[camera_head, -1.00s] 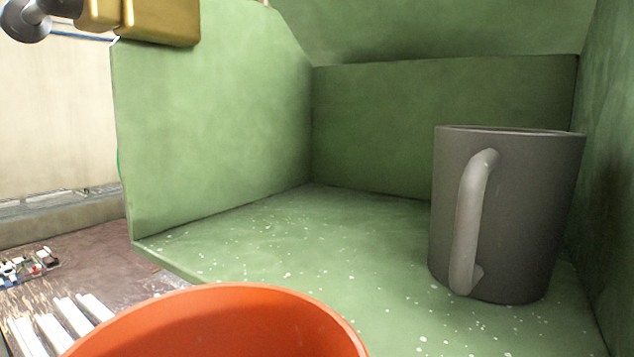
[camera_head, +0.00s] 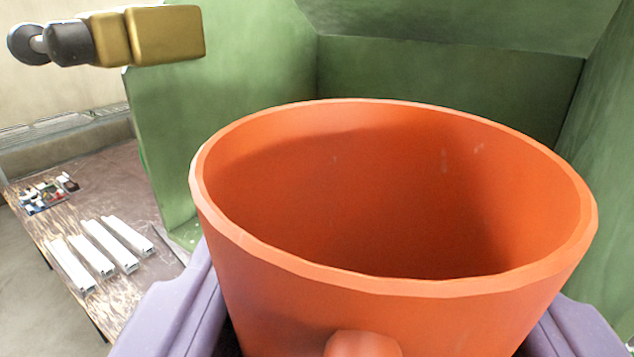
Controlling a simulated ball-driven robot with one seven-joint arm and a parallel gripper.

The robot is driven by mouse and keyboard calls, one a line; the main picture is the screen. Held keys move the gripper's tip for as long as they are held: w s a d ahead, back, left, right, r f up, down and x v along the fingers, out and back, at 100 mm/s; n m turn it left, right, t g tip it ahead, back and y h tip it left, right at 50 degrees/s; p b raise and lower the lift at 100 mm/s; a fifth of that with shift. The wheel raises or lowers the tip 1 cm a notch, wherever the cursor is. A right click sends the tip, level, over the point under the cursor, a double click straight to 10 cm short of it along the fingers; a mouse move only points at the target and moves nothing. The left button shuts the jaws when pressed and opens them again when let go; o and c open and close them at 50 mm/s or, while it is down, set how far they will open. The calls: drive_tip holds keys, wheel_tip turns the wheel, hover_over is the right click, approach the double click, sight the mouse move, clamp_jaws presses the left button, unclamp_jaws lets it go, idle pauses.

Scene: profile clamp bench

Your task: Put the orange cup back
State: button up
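The orange cup (camera_head: 390,300) fills the middle and lower part of the view, large and close, upright and open at the top. Its inside looks empty, and a stub of its handle shows at the bottom edge. My gripper (camera_head: 378,325) has its purple fingers on the cup's left and right sides, holding it; the fingertips are hidden by the cup. Behind the cup is a green compartment (camera_head: 450,85) with side walls, a back and a slanted top. Its floor is almost wholly hidden by the cup.
The compartment's left wall (camera_head: 165,140) and right wall (camera_head: 605,170) flank the cup. A gold block with a dark knob (camera_head: 165,35) juts out at upper left. Lower left, a worn table (camera_head: 130,190) carries several white bars (camera_head: 105,245) and a cluster of small parts (camera_head: 45,195).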

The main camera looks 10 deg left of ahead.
drive_tip(key=w+a+p, duration=0.1)
drive_tip(key=w, duration=0.3)
drive_tip(key=w+a+f+p, duration=0.1)
drive_tip(key=w+a, duration=0.1)
drive_tip(key=w, duration=0.2)
drive_tip(key=w+a+p, duration=0.2)
drive_tip(key=w, duration=0.2)
drive_tip(key=shift+w+f, duration=0.15)
drive_tip(key=shift+w, duration=0.25)
drive_tip(key=shift+w+a+f, duration=0.1)
drive_tip(key=shift+w+f, duration=0.1)
drive_tip(key=shift+f, duration=1.6)
drive_tip(key=shift+f, duration=0.2)
drive_tip(key=o, duration=1.5)
drive_tip(key=shift+r, duration=0.2)
